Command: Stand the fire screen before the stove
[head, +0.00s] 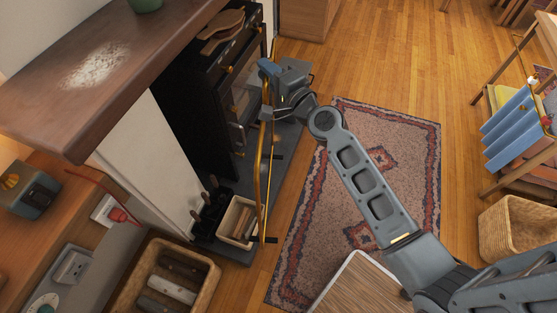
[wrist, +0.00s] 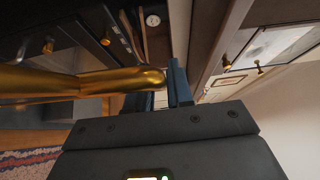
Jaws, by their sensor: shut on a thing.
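The fire screen (head: 262,178) has a brass frame and is seen nearly edge-on in the head view. It looks upright along the edge of the grey hearth slab, in front of the black stove (head: 213,98). Two dark feet stick out at its base; I cannot tell whether they touch the floor. My gripper (head: 267,78) is shut on the screen's far upper end. In the wrist view the brass rail (wrist: 90,80) runs in from the left to my gripper's blue fingers (wrist: 172,88). The screen's mesh face is mostly hidden.
A bin of logs (head: 238,222) and dark fire tools (head: 208,210) stand on the hearth (head: 236,254) behind the screen. A wooden mantel (head: 90,75) overhangs at left. A patterned rug (head: 405,150) lies right of the screen. A wicker basket (head: 505,232) stands farther right.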

